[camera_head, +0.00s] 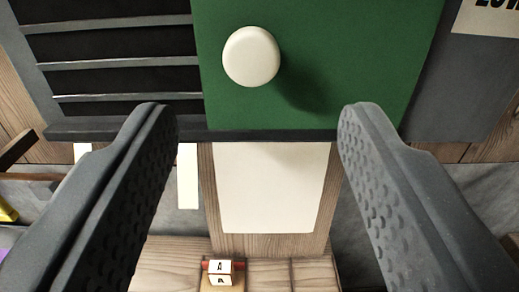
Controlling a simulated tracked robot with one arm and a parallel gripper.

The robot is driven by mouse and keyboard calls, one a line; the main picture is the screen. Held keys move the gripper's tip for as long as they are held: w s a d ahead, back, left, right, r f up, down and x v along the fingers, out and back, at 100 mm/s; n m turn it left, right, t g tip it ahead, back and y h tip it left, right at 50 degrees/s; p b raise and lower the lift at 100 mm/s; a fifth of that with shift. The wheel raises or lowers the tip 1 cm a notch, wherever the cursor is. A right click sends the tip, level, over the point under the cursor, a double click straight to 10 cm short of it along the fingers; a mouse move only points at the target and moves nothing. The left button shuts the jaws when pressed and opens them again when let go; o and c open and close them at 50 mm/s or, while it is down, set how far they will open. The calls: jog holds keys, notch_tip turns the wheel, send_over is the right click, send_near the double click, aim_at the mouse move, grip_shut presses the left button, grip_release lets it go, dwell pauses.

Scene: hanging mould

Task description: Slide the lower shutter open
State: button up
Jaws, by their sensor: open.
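The green shutter (345,65) stands upright in a dark grey frame at the top of the view. A round cream knob (251,57) sticks out from its left part and casts a shadow to the lower right. To the left of the shutter, dark slots with grey slats (120,63) show. My gripper (258,112) is open and empty. Its two dark dimpled fingers reach up from the bottom, their tips below the knob, one to each side. The knob is not between the fingers. The shutter's upper edge is out of view.
A dark ledge (270,136) runs under the shutter. Below it is a wooden post with a blank white panel (272,187). A small block marked A (220,267) sits on the wood at the bottom. A partly cut-off label (490,17) is at the top right.

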jog(key=s, duration=0.6)
jog(key=shift+f, duration=0.1)
dwell(0.3)
jog(key=w+d+f+g, duration=0.2)
jog(key=w+f, duration=0.2)
jog(key=f, duration=0.6)
jog(key=shift+f+g, duration=0.3)
jog(key=shift+f, duration=0.05)
dwell(0.4)
